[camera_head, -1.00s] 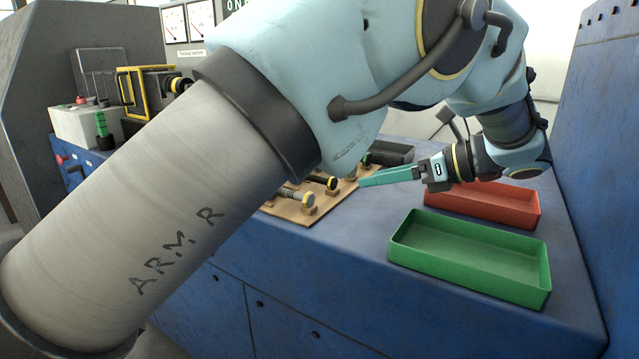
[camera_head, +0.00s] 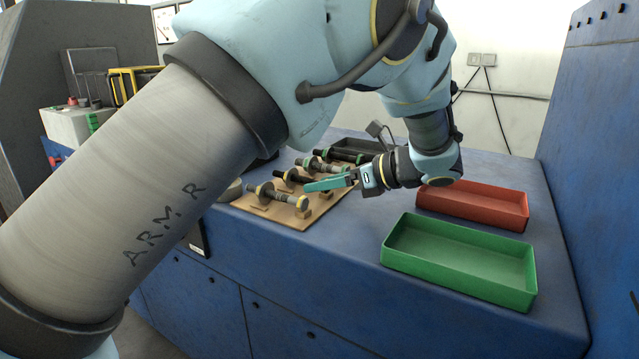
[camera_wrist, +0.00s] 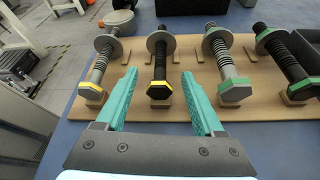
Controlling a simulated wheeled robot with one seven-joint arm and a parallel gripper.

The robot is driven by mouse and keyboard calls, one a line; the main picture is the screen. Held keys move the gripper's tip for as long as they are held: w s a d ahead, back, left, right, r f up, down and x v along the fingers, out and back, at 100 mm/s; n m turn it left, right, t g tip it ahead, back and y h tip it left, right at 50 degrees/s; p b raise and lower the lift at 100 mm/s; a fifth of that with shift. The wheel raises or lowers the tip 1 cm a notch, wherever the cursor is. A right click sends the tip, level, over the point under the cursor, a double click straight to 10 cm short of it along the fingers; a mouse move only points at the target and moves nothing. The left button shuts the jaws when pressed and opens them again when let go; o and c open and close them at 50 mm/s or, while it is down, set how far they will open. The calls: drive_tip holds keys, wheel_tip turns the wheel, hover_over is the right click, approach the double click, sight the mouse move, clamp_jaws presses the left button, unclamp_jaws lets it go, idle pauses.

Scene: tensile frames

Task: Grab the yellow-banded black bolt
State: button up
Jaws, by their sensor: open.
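The yellow-banded black bolt (camera_wrist: 160,62) lies on wooden rests on a tan board, second from left in the wrist view. Its yellow-edged hex head faces my gripper. In the head view the black bolt (camera_head: 289,175) is partly hidden behind my fingers. My gripper (camera_wrist: 159,75) is open and empty, with one teal finger on each side of the bolt's head end in the wrist view. I cannot tell the height gap between them.
A grey yellow-banded bolt (camera_wrist: 102,62) lies left of it; a grey green-banded bolt (camera_wrist: 225,62) and a black green-banded bolt (camera_wrist: 283,55) lie right. A green tray (camera_head: 455,277) and a red tray (camera_head: 475,213) stand right of the board (camera_head: 240,208).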

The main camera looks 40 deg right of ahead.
drive_tip(key=shift+c, duration=0.3)
clamp_jaws()
idle(0.3)
